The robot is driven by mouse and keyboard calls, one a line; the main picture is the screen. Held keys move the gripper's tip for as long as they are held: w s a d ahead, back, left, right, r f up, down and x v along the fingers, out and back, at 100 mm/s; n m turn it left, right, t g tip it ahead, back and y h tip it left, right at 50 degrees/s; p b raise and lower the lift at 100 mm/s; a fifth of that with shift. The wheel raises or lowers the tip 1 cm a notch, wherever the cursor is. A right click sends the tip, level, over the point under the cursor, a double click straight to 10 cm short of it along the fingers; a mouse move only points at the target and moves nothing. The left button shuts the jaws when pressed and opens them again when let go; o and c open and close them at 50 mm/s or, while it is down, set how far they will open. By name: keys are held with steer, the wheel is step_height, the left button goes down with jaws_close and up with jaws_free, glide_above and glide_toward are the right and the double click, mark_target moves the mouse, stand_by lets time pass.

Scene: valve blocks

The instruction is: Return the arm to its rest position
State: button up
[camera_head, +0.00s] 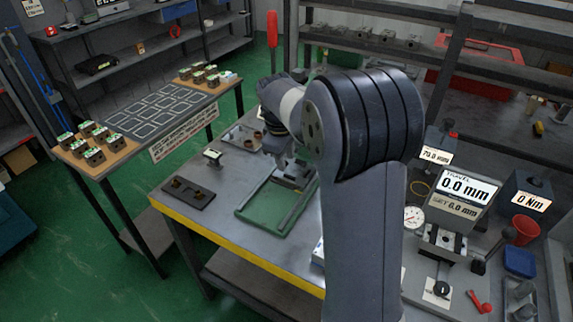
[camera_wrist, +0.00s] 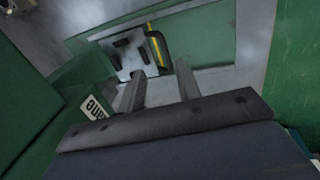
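My arm (camera_head: 365,130) reaches from the bottom of the head view up and over to the left, bent at a large dark joint. My gripper (camera_head: 285,165) is low over the workbench (camera_head: 225,220), at the green-edged tray (camera_head: 258,222). In the wrist view my gripper (camera_wrist: 160,70) shows two grey fingers spread apart with nothing seen between them. Beyond the fingertips is a light plate (camera_wrist: 128,52) with dark pieces and a yellow-and-black edge. My arm hides part of the bench, and whether the fingers touch anything is unclear.
A dark plate (camera_head: 188,193) and a small block (camera_head: 212,157) lie left of the tray. A side table (camera_head: 140,113) holds several valve blocks.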

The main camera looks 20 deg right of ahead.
mark_target(289, 186)
stand_by(0.3)
steer(key=f, duration=0.3)
steer(key=w+d+f, duration=0.1)
steer(key=f, duration=0.6)
steer(key=shift+w+d+f, duration=0.15)
steer(key=shift+d+f, duration=0.05)
steer(key=shift+f, duration=0.1)
steer(key=shift+s+a, duration=0.5)
steer(key=shift+a, duration=0.05)
steer(key=shift+a, duration=0.1)
